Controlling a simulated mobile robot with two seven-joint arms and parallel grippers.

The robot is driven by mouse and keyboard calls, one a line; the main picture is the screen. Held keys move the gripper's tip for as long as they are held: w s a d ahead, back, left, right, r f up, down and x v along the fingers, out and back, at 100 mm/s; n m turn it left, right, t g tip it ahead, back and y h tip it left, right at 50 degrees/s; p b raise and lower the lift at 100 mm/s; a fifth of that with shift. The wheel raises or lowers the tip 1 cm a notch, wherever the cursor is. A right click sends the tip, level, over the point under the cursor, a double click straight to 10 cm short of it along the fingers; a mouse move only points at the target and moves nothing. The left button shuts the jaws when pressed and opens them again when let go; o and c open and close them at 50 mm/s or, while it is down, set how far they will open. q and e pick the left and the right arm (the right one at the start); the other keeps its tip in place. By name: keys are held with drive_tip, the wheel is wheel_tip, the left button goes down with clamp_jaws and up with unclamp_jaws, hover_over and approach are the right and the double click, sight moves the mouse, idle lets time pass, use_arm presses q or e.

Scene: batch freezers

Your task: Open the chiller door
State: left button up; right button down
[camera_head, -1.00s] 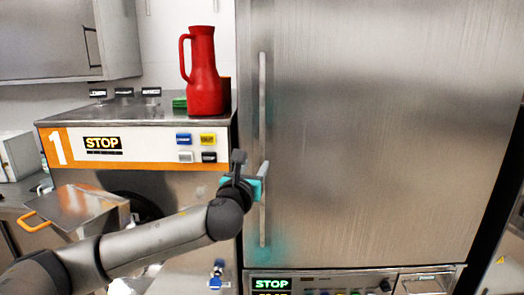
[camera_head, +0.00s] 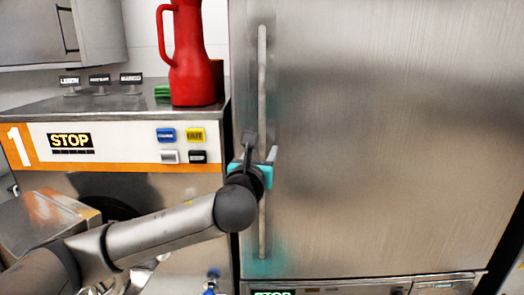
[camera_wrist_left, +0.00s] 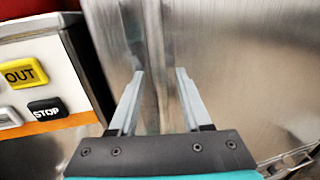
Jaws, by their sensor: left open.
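The chiller door (camera_head: 390,140) is a tall brushed-steel panel on the right in the head view, and it is shut. Its long vertical bar handle (camera_head: 262,80) runs along the door's left edge. My left gripper (camera_head: 260,149) is open at the handle, below its middle. In the left wrist view, the open fingers (camera_wrist_left: 158,75) point at the steel door front, with a blurred vertical strip between them that looks like the handle. I cannot tell whether either finger touches it. My right gripper is not in view.
An orange-and-white machine panel (camera_head: 110,146) with buttons stands left of the chiller. A red jug (camera_head: 190,60) stands on its steel top, near the chiller. A control panel (camera_head: 340,288) lies below the door. A wall cabinet (camera_head: 30,30) hangs at upper left.

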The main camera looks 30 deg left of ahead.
use_arm(q)
drive_tip(key=shift+c, duration=0.2)
clamp_jaws()
idle(1.2)
